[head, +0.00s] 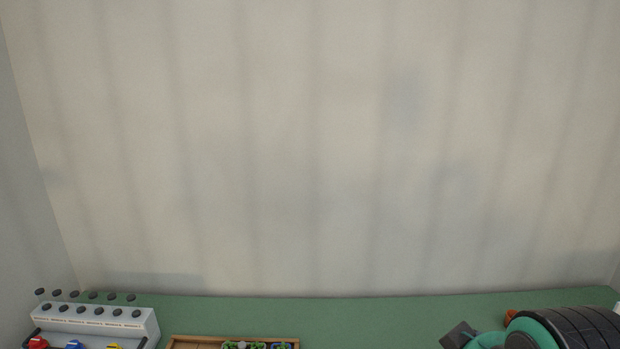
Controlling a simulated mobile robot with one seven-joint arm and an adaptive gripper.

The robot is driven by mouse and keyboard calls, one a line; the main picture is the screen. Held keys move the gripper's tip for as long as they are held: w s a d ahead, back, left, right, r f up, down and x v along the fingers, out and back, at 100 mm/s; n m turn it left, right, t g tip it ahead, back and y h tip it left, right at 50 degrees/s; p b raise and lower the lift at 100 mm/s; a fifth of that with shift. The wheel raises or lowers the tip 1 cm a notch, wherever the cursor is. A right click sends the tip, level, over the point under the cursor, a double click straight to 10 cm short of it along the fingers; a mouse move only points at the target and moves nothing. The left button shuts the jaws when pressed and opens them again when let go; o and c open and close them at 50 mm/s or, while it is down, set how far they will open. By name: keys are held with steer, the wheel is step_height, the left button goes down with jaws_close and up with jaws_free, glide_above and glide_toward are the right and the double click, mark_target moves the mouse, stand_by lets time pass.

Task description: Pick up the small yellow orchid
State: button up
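I cannot make out a small yellow orchid in the head view. My gripper is not in view.
A pale rack (95,322) with dark knobs stands at the bottom left; red, blue and yellow pieces (114,346) show at its front. A black ribbed object with a teal ring (575,330) is at the bottom right. The green bench top (370,318) between is clear. A pale wall rises behind.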

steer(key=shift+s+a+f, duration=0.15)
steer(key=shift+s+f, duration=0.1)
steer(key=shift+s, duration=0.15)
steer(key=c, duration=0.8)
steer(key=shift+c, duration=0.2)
